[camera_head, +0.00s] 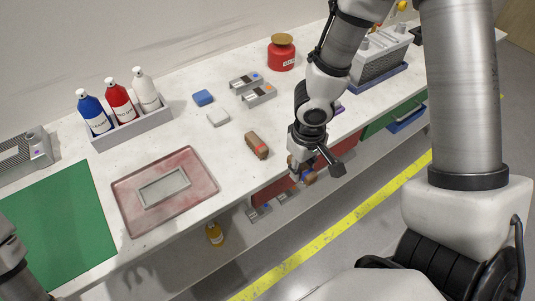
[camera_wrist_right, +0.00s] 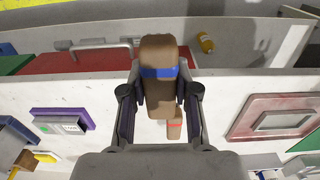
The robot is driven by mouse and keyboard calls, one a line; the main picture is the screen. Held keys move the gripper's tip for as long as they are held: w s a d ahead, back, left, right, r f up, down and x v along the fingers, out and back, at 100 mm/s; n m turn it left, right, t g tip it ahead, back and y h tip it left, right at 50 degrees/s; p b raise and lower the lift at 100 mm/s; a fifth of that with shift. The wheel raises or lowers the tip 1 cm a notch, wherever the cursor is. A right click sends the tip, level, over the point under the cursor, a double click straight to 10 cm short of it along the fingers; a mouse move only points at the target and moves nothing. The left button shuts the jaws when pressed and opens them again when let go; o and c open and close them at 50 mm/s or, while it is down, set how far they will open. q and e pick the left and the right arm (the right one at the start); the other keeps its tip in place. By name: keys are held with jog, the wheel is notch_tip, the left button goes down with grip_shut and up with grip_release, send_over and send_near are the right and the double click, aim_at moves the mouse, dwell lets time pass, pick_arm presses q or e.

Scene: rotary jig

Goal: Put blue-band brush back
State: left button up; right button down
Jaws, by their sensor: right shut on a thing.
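The blue-band brush (camera_wrist_right: 158,97) is a brown block with a blue band, held between the fingers of my right gripper (camera_wrist_right: 160,90) in the right wrist view. In the head view my right gripper (camera_head: 314,163) is at the table's front edge, and the brush (camera_head: 308,178) shows partly below it, largely hidden by the gripper. A second brown brush with a red band (camera_head: 257,146) lies on the table to the left of the gripper; it also shows behind the held brush in the right wrist view (camera_wrist_right: 174,125).
A red-framed tray (camera_head: 125,195) and green mat (camera_head: 60,235) are at left. A bottle caddy (camera_head: 130,130), blue block (camera_head: 203,97), white block (camera_head: 218,119) and red canister (camera_head: 281,55) stand farther back. Red and green drawer fronts (camera_head: 380,122) line the table's front; a yellow bottle (camera_head: 214,235) is below.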

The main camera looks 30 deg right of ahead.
jog(key=shift+w+f, duration=0.25)
jog(key=shift+w, duration=0.05)
jog(key=shift+w+d+f+b, duration=0.1)
jog(key=shift+w+d+b, duration=0.15)
jog(key=shift+b, duration=0.2)
jog(key=shift+w+d, duration=0.2)
jog(key=shift+d, duration=0.1)
jog(key=w+p, duration=0.2)
jog(key=w, duration=0.1)
jog(key=w+d+r+p, duration=0.1)
jog(key=w+p, duration=0.1)
jog(key=p, duration=0.3)
send_over(282, 137)
notch_tip(282, 137, down, 2)
jog(key=shift+f, duration=0.2)
notch_tip(282, 137, down, 3)
jog(key=shift+f+p, duration=0.1)
jog(key=shift+p, duration=0.55)
pick_arm(q)
notch_tip(282, 137, up, 6)
jog(key=shift+d+r, duration=0.2)
jog(key=shift+d, duration=0.15)
pick_arm(e)
jog(key=shift+f, duration=0.2)
pick_arm(q)
jog(key=shift+w, duration=0.1)
pick_arm(e)
jog(key=c, duration=0.9)
grip_release()
jog(key=shift+o, duration=0.2)
